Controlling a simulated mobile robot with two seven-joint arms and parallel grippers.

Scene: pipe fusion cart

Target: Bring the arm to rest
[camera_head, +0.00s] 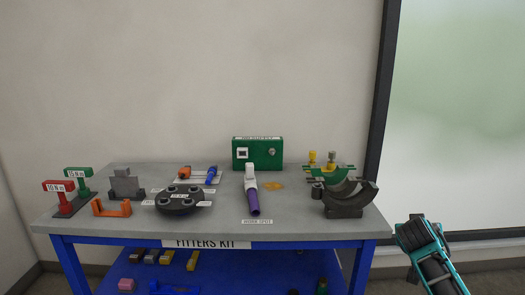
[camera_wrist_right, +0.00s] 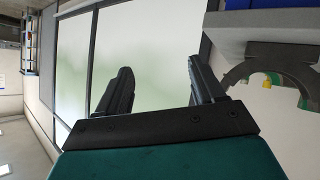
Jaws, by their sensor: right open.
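My right arm (camera_head: 428,252), teal and black, shows at the lower right of the head view, off to the right of the cart. In the right wrist view my right gripper (camera_wrist_right: 160,78) has its two black fingers spread apart. Nothing is between them, and the window stands behind. The fingers are clear of the cart. My left arm and gripper are not in view.
The cart's grey top (camera_head: 290,228) carries a green box (camera_head: 257,153), a purple and white tool (camera_head: 251,190), a dark round holder (camera_head: 180,200), red and green stands and a dark curved cradle (camera_head: 349,200) near its right edge. A window (camera_head: 460,120) fills the right side.

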